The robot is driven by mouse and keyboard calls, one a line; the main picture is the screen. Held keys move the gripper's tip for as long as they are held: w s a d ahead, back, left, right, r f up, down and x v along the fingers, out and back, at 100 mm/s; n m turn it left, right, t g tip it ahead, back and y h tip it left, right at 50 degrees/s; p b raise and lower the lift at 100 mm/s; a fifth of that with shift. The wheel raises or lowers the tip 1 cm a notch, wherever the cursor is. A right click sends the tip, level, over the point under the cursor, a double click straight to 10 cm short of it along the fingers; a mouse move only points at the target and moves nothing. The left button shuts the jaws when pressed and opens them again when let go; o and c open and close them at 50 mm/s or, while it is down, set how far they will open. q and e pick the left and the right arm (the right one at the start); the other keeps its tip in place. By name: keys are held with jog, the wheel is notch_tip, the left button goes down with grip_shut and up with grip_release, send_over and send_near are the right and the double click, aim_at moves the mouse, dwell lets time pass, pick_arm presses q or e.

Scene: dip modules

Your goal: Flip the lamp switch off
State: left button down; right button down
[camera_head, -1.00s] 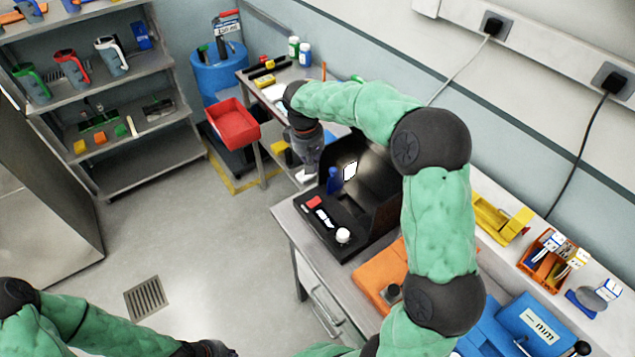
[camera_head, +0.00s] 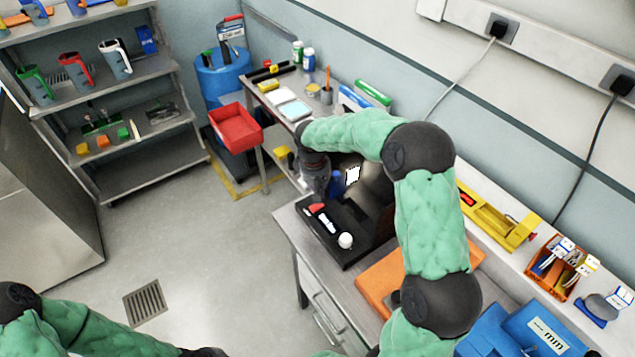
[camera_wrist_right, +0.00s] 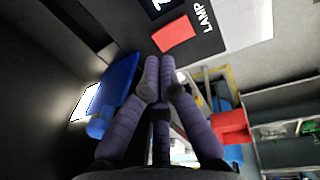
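A black box (camera_head: 352,258) with a raised dark back stands on the bench. Its front panel carries a red switch (camera_head: 318,208), a white label and a white round knob (camera_head: 345,241). In the right wrist view the red switch (camera_wrist_right: 174,34) sits beside the word LAMP. A bright white patch (camera_head: 352,175) shows inside the box. My right gripper (camera_wrist_right: 160,62) is shut and empty, its fingertips together just short of the red switch; contact cannot be told. A blue object (camera_wrist_right: 117,83) stands beside its fingers. My left gripper (camera_head: 205,352) is barely visible at the bottom edge.
An orange case (camera_head: 375,285) lies right of the box, with a blue case (camera_head: 530,325) farther right. A yellow tool (camera_head: 500,220) and an orange holder (camera_head: 552,265) sit along the wall. A red bin (camera_head: 235,128) is behind. The floor at left is clear.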

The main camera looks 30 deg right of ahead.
aim_at(317, 206)
jog(key=shift+d+f, duration=0.15)
jog(key=shift+f, duration=0.7)
jog(key=shift+d+f, duration=0.1)
jog(key=shift+f, duration=0.7)
jog(key=shift+d+f+b, duration=0.1)
jog(key=shift+f+b, duration=0.25)
jog(key=shift+b, duration=0.05)
jog(key=shift+a+r, duration=0.1)
jog(key=shift+a, duration=0.35)
jog(key=shift+a+r, duration=0.2)
jog(key=shift+a, duration=0.15)
